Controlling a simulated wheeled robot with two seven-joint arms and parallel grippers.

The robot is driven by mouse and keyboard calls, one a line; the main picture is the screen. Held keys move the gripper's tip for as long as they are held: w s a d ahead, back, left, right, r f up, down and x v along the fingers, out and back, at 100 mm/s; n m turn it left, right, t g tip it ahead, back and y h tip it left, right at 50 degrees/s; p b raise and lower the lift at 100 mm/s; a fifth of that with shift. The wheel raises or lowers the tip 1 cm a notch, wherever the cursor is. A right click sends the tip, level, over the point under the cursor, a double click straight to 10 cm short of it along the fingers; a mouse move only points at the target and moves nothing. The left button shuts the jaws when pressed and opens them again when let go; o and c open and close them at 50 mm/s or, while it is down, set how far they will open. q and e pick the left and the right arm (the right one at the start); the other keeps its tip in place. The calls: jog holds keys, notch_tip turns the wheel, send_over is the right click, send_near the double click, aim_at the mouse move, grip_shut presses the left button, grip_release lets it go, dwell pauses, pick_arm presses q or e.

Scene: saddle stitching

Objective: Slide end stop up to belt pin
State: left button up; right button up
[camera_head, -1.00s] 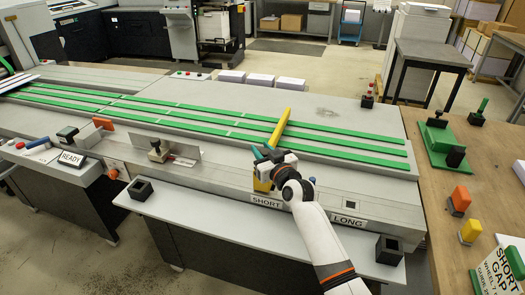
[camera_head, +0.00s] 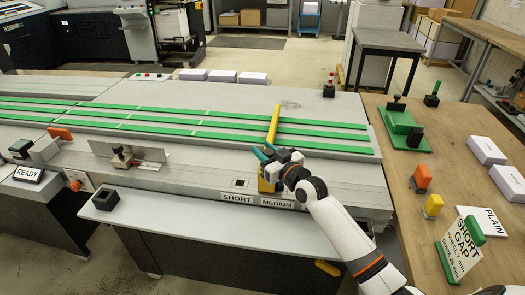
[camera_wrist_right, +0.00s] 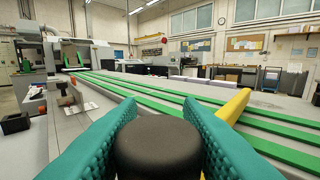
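The yellow end stop (camera_head: 272,124) has a long bar lying across the green belts (camera_head: 210,123). Its yellow base (camera_head: 264,184) stands at the rail above the MEDIUM label (camera_head: 277,202). My right gripper (camera_head: 276,156) is at the base end of the bar. In the right wrist view its teal fingers (camera_wrist_right: 160,145) are closed around a black knob (camera_wrist_right: 158,142), with the yellow bar (camera_wrist_right: 231,106) just beyond. I cannot pick out a belt pin. My left gripper is not in view.
A square hole shows above the SHORT label (camera_head: 237,197). A metal plate with a dark knob (camera_head: 122,155) stands further left on the rail. A black block (camera_head: 106,200) sits on the front shelf. A wooden table (camera_head: 440,150) with coloured blocks is at right.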

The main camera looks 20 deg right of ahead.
jog(key=o, duration=0.3)
jog(key=shift+d, duration=0.1)
jog(key=shift+s, duration=0.1)
jog(key=shift+s+f, duration=0.1)
jog(key=shift+s, duration=0.25)
jog(key=s+d+b, duration=0.2)
jog(key=s, duration=0.9)
jog(key=shift+d, duration=0.1)
